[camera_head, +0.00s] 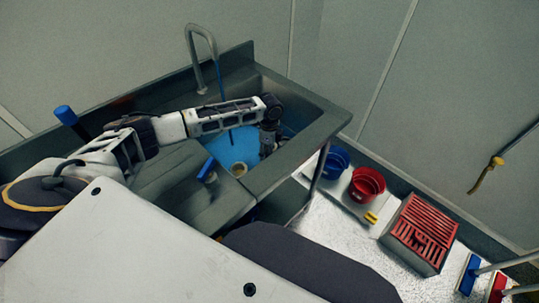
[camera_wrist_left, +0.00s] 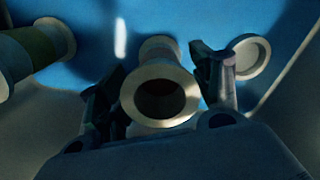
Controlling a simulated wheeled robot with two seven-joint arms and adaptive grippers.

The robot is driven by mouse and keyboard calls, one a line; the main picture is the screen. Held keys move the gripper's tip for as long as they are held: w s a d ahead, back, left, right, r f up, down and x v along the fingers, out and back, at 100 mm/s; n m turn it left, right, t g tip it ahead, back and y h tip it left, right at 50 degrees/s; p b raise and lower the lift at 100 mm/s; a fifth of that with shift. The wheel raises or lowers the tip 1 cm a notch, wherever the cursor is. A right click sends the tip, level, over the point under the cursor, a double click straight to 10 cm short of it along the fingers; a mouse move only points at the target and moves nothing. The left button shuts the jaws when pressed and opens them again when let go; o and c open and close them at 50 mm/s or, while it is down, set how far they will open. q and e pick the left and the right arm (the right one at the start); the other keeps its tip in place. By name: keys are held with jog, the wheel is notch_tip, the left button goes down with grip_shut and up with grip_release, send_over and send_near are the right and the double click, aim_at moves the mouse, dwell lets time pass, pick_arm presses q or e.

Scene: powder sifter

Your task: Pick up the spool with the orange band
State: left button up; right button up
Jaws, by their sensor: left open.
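My left gripper (camera_head: 268,145) reaches down into the sink. In the left wrist view its open fingers (camera_wrist_left: 158,92) stand on either side of a cream spool (camera_wrist_left: 160,68), whose round end with a dark hole faces the camera. I cannot tell whether the fingers touch it. The band on this spool is mostly hidden behind its near rim, and its colour is not clear. A second spool (camera_wrist_left: 38,50) with a dull greenish middle is at the upper left. A pale round end (camera_wrist_left: 250,56) is at the right, beyond the right finger. My right gripper is out of view.
The sink (camera_head: 316,134) has steep walls around my gripper and a bright blue bottom (camera_head: 225,150). A cream spool (camera_head: 239,169) is near its front wall. A faucet (camera_head: 190,55) rises behind. Buckets (camera_head: 367,184) and a red-topped crate (camera_head: 425,232) stand on the floor at right.

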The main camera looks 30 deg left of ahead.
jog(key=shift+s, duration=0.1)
pick_arm(q)
jog(key=c, duration=1)
jog(key=shift+r, duration=0.1)
jog(key=shift+r, duration=0.45)
notch_tip(320, 180, up, 8)
jog(key=shift+f+p, duration=0.1)
jog(key=shift+p, duration=0.3)
jog(key=shift+r, duration=0.6)
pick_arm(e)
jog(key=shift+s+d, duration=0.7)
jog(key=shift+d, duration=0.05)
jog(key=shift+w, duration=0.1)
